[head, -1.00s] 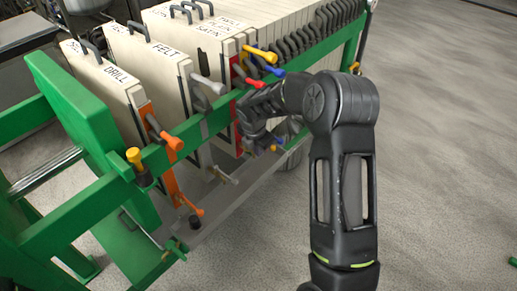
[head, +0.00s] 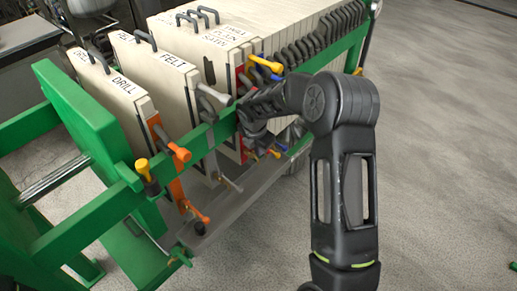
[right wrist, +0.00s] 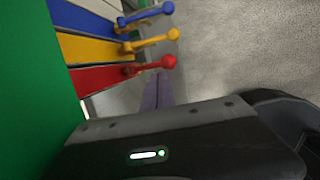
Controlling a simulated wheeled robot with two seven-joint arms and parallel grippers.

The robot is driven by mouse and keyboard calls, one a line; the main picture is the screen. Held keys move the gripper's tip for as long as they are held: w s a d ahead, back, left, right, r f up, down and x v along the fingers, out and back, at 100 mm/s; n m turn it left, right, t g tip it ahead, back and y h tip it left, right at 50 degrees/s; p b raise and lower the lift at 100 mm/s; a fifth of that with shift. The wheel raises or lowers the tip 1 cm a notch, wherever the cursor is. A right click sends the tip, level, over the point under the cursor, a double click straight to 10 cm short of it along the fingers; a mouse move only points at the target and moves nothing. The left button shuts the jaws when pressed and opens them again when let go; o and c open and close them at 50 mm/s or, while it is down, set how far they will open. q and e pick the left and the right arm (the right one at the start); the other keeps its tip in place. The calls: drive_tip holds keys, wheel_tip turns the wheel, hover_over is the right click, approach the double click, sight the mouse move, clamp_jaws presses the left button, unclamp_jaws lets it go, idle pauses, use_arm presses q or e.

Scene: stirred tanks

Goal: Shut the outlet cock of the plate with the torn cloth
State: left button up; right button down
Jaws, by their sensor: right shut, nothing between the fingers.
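A pale cloth-covered plate at the front of the packed stack has a dark ragged patch (head: 209,70) on its face, seen in the head view; a red edge strip (head: 240,78) stands beside it. In the right wrist view a red cock (right wrist: 150,64), a yellow cock (right wrist: 152,41) and a blue cock (right wrist: 145,15) stick out from strips of the same colours. My right gripper (right wrist: 160,88) is shut and empty, just below the red cock in that view, apparently apart from it. In the head view my right gripper (head: 250,127) is partly hidden by the arm and green rail. My left gripper is out of view.
The green rail (head: 205,135) runs along the plates. Nearer plates read DRILL (head: 125,88) and FELT (head: 172,62); the first has orange cocks (head: 180,152), the second pale ones. A grey trough (head: 235,205) lies below.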

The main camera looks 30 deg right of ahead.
drive_tip(key=shift+r, duration=0.1)
idle(0.3)
drive_tip(key=shift+r+p, duration=0.7)
drive_tip(key=shift+p, duration=0.05)
drive_tip(key=v, duration=0.7)
drive_tip(key=shift+r, duration=0.4)
drive_tip(key=shift+a, duration=0.1)
